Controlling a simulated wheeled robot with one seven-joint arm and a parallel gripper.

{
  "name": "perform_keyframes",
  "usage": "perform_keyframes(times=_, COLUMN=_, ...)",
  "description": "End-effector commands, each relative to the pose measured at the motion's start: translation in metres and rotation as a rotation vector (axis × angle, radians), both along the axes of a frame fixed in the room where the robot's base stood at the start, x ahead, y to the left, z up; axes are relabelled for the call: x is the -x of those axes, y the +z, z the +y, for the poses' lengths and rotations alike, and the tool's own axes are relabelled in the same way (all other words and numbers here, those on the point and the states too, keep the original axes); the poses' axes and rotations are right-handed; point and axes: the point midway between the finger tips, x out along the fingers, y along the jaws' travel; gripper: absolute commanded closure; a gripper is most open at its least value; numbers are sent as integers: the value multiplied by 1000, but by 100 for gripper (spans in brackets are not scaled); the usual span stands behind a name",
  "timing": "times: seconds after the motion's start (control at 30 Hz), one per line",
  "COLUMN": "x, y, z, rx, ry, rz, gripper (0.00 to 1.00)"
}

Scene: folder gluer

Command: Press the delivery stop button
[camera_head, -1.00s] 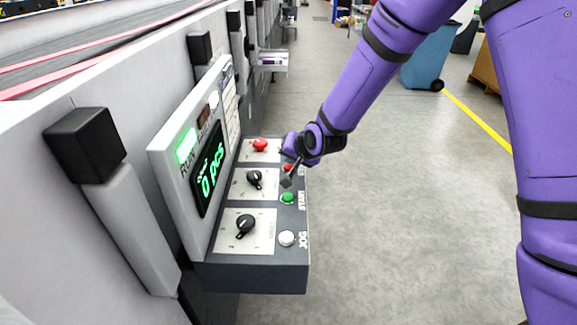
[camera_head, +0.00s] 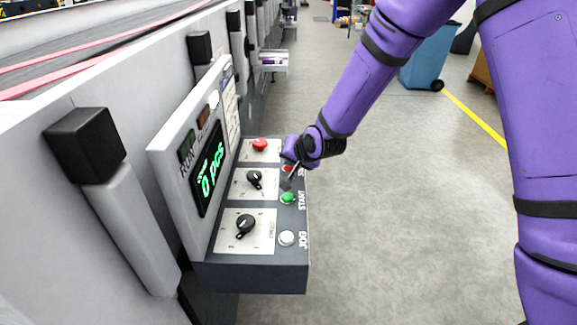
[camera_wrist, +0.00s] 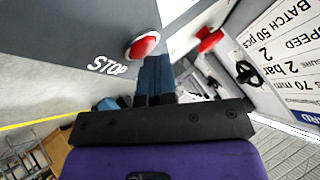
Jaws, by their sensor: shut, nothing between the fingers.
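The red stop button (camera_wrist: 145,45), with STOP printed beside it, is on the dark panel in the wrist view. The green START button (camera_head: 288,198) is just in front of the fingers in the head view. The RUN lamp (camera_head: 187,147) is dark, and the display (camera_head: 208,170) reads 0 pcs.
A red mushroom button (camera_head: 260,145) is at the panel's far end; it also shows in the wrist view (camera_wrist: 210,40). Two black knobs (camera_head: 254,178) and a white JOG button (camera_head: 287,238) share the panel. The floor to the right is open, with a blue bin (camera_head: 430,58) farther back.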

Motion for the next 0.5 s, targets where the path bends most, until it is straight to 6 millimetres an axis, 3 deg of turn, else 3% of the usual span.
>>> perform_keyframes(times=0.5, x=1, y=3, z=0, rx=2, ry=1, rz=3, gripper=100)
